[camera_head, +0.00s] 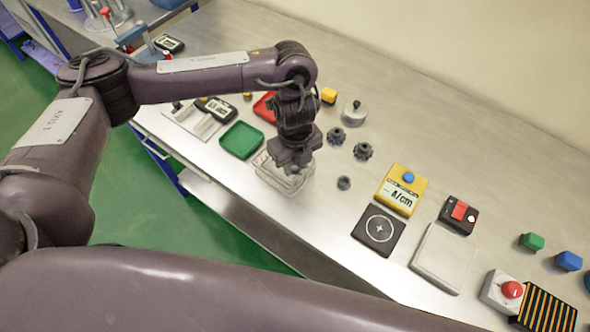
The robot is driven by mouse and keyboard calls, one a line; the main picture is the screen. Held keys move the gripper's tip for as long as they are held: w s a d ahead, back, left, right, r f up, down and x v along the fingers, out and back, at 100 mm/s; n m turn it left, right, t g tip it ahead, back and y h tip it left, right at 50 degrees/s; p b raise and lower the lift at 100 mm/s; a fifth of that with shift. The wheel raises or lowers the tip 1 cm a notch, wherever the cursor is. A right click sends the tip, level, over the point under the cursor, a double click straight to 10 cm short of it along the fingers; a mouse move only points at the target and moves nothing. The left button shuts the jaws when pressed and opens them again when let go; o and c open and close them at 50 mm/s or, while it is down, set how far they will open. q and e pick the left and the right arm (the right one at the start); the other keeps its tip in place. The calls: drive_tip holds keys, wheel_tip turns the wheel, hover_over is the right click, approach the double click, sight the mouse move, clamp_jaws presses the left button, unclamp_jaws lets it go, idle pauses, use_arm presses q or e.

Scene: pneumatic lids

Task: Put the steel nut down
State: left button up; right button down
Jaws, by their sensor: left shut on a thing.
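My left gripper (291,166) points down over a clear, shallow open-topped container (268,178) on the steel bench. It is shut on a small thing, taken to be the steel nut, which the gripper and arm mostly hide. I cannot tell whether the held thing touches the container floor. My right gripper is out of view.
A green tray (241,140) and a red tray (267,107) lie beyond the container. Dark gears (363,151) and a small dark round part (344,183) stand to its right.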

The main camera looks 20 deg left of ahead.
sight(295, 166)
use_arm(q)
wheel_tip(295, 166, down, 4)
drive_tip(key=shift+r+b, duration=0.2)
drive_tip(key=shift+b, duration=0.15)
drive_tip(key=shift+f, duration=0.25)
drive_tip(key=o, duration=0.7)
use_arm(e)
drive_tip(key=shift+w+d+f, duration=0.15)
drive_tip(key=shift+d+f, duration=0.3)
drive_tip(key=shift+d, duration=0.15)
use_arm(q)
drive_tip(key=shift+r, duration=0.1)
